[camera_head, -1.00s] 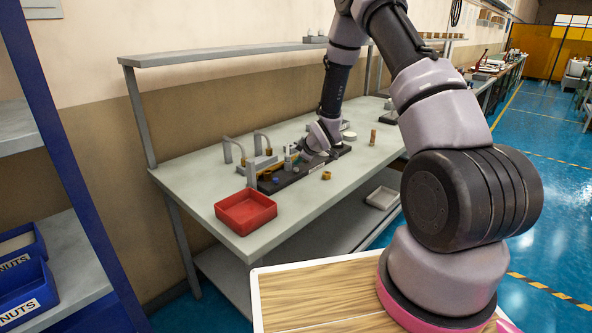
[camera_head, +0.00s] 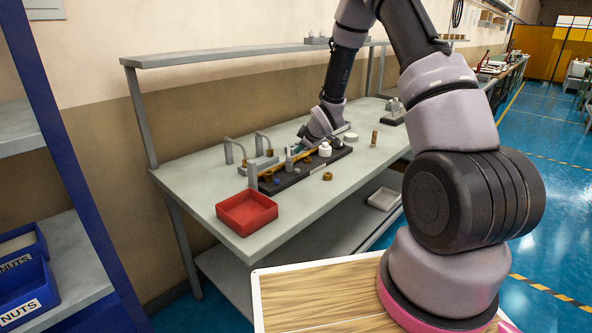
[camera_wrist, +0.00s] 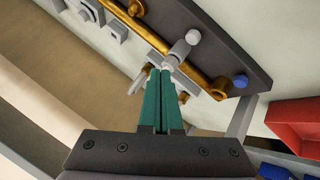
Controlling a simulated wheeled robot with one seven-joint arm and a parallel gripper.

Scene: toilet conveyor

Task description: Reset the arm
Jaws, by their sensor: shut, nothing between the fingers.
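My arm reaches over the grey workbench (camera_head: 228,190), and my gripper (camera_head: 297,148) is just above a dark fixture board (camera_head: 285,182) on it. In the wrist view my gripper (camera_wrist: 162,74) shows two teal fingers pressed together with nothing between them. Its tips overlap a brass pipe (camera_wrist: 205,80) with a grey fitting (camera_wrist: 184,46) on the board. I cannot tell whether the tips touch them. A blue knob (camera_wrist: 240,81) sits near the board's end.
A red tray (camera_head: 246,212) stands at the bench's near corner. A white capped part (camera_head: 325,149), a brass ring (camera_head: 327,176) and a brown cylinder (camera_head: 374,138) are nearby. A shelf (camera_head: 220,57) runs above the bench. Blue bins (camera_head: 25,275) are at left.

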